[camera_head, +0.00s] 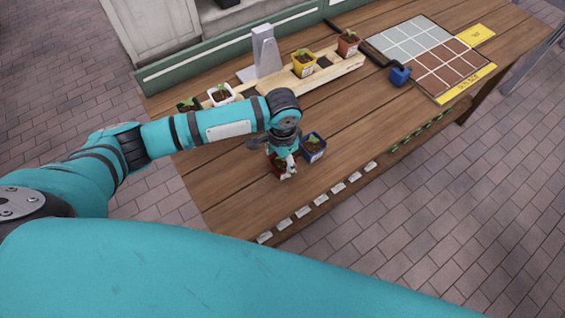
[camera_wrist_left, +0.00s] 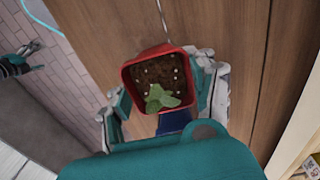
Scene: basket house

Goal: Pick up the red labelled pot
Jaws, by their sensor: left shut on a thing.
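The red pot (camera_head: 275,168) holds dark soil and a small green plant. It is at the front left part of the wooden table, partly hidden by my left gripper (camera_head: 284,165). In the left wrist view the red pot (camera_wrist_left: 162,50) sits between the two fingers of the left gripper (camera_wrist_left: 165,95), which is shut on it. Its label side is not clear, and I cannot tell whether its base touches the table.
A blue pot (camera_head: 313,153) stands close to the right of the red pot. A wooden rack (camera_head: 335,73) holds a yellow pot (camera_head: 303,70), a white pot (camera_head: 222,101) and others at the back. Small white labels (camera_head: 321,199) line the front edge.

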